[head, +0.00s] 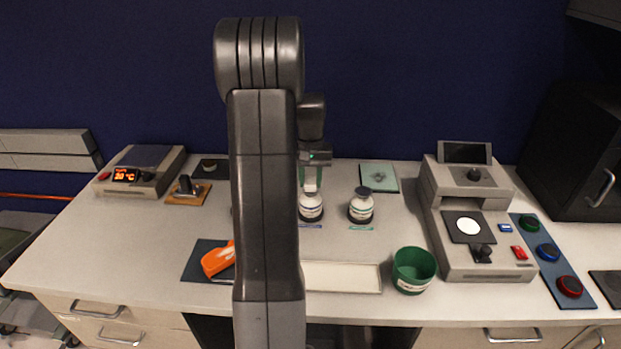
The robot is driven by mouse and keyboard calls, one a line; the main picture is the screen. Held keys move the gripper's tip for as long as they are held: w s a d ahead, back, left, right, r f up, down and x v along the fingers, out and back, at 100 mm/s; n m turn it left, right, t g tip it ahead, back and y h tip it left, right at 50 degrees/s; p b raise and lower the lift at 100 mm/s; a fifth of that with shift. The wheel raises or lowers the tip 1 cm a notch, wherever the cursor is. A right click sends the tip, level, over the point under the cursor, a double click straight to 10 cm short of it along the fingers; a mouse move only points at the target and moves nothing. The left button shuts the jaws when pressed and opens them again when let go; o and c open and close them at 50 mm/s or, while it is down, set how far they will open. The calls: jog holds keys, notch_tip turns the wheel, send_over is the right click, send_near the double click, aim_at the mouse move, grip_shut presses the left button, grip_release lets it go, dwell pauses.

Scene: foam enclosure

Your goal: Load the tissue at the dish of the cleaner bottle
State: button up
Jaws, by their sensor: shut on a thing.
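My gripper (311,178) is in the middle of the bench, pointing down and shut on a small white piece (310,188) that looks like the tissue. It is directly above a white bottle (311,208) with a blue strip in front of it. The white piece covers the top of this bottle, so its dish is hidden; I cannot tell whether they touch. A second white bottle (361,209) with a dark top stands upright to the right, behind a green strip. The bottle labels are too small to read.
A green bin (413,270) and a pale tray (342,277) are at the front. A grey instrument (482,262) stands right, a heater with display (140,172) left. An orange object (217,260) lies on a dark mat. My arm hides the bench's centre left.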

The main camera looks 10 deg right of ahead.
aim_at(311, 182)
jog(key=shift+f+b, duration=0.45)
jog(key=shift+f, duration=0.3)
dwell(0.4)
dwell(0.5)
jog(key=shift+r+p, duration=2.65)
jog(key=shift+r, duration=0.95)
jog(key=shift+f, duration=0.1)
